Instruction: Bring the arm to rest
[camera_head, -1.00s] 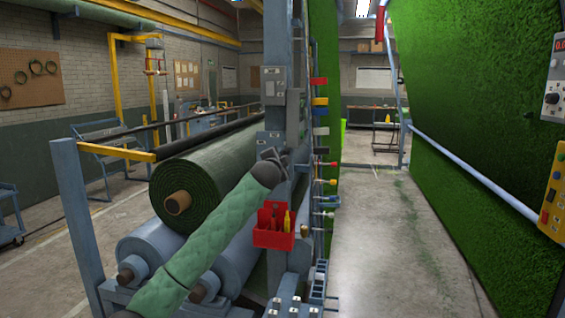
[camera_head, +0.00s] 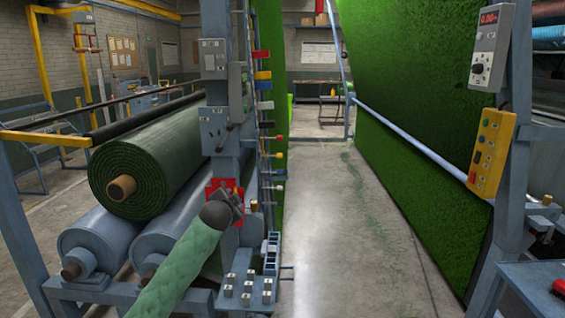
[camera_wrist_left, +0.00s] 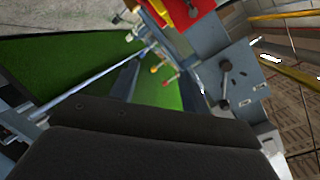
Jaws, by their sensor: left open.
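My left arm (camera_head: 180,265), in a pale green sleeve, comes up from the bottom of the head view. Its dark left gripper (camera_head: 236,203) is at the far end, in front of the red box (camera_head: 213,188) on the grey post, and partly covers it. The gripper is open, small and partly hidden by the wrist; I see nothing held. I cannot tell whether it touches the box. In the left wrist view a dark, rounded body fills the bottom, and the red box (camera_wrist_left: 183,10) shows at the top. My right gripper is not in view.
A green turf roll (camera_head: 150,170) lies on grey rollers (camera_head: 100,238) at the left. The grey post (camera_head: 214,100) carries levers and switches. A clear concrete aisle (camera_head: 335,220) runs beside hanging turf (camera_head: 430,110). A yellow control panel (camera_head: 492,150) and blue table (camera_head: 520,275) stand right.

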